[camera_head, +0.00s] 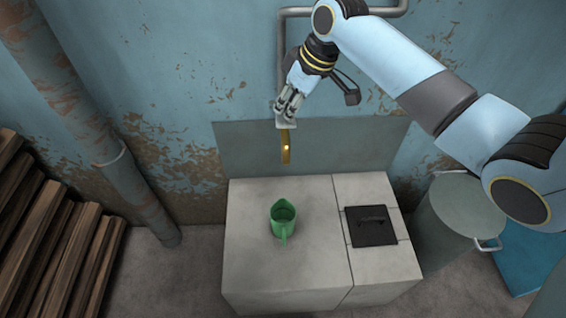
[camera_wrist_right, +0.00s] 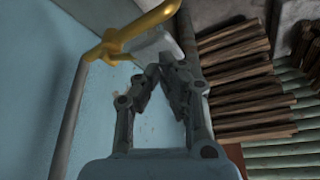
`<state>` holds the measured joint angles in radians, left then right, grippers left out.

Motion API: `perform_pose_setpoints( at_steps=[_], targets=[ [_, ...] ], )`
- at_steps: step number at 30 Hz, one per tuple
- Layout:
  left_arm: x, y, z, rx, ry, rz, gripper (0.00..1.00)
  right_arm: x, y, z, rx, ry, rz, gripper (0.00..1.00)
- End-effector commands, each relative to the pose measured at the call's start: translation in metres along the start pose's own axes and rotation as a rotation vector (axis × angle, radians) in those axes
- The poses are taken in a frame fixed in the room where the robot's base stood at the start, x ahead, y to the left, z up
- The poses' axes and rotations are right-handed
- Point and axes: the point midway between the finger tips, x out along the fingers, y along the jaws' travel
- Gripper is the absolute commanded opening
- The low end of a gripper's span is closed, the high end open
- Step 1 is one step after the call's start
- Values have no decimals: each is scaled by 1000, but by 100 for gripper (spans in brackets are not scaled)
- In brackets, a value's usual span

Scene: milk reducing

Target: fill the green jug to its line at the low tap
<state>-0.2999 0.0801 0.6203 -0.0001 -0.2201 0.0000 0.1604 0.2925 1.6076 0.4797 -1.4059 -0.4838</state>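The green jug (camera_head: 283,229) stands upright on the pale stone block, in front of the brass tap (camera_head: 286,155). Its inside looks dark green; I cannot make out a line or a milk level. No stream shows from the tap. The tap also shows in the right wrist view (camera_wrist_right: 116,42), with a whitish lever (camera_wrist_right: 150,46) on it. My right gripper (camera_head: 286,112) is at the lever, above the spout. Its fingers (camera_wrist_right: 164,68) are drawn nearly together at the tips, close against the lever; I see nothing clearly between them. My left gripper is out of view.
The stone block (camera_head: 250,270) has bare room around the jug. A dark square lid (camera_head: 371,234) lies on its right part. A metal can (camera_head: 455,205) stands to the right. A rusty pipe (camera_head: 125,180) and stacked timber (camera_head: 55,235) are at the left.

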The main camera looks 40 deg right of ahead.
Motion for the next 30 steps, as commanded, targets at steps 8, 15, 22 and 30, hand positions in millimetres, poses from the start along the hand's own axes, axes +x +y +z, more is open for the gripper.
perform_pose_setpoints(
  at_steps=[8, 15, 22, 30],
  targets=[
    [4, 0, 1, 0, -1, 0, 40, 8, 0, 4, 0, -1, 0, 0],
    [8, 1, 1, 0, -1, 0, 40, 15, 0, 7, 0, -1, 0, 0],
    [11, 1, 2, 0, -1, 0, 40, 22, 0, 10, 0, -1, 0, 0],
    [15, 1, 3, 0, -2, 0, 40, 29, 0, 13, 0, -1, 0, 0]
  ],
)
